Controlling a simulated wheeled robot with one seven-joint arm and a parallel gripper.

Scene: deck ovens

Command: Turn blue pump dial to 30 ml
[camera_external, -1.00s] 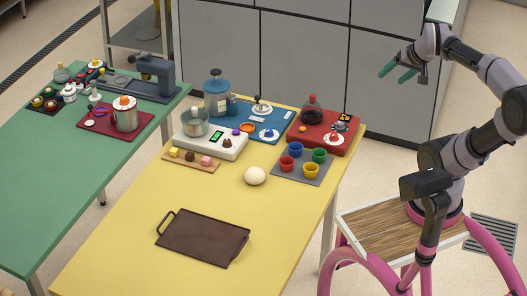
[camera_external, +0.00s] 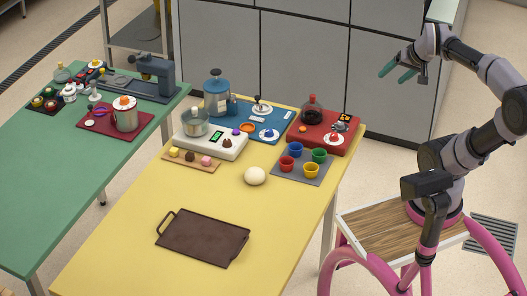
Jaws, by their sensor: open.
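The blue pump station (camera_external: 254,119) is a blue board at the far side of the yellow table. A blue-topped jar (camera_external: 217,92) stands at its left. A white dial plate with a blue knob (camera_external: 268,133) sits at its front right; a second round white fitting with a dark upright part (camera_external: 261,106) is behind it. The dial's markings and setting are too small to read. My gripper (camera_external: 397,76) is open and empty, with green fingers, raised in the air to the right of the table, well apart from the dial.
A red board (camera_external: 322,146) with a dark flask and red dial stands right of the blue one. A white scale (camera_external: 229,147), a grey tray with several coloured cups (camera_external: 304,179), a pale ball (camera_external: 255,176) and a dark tray (camera_external: 190,237) share the yellow table. A green table (camera_external: 70,185) is at left.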

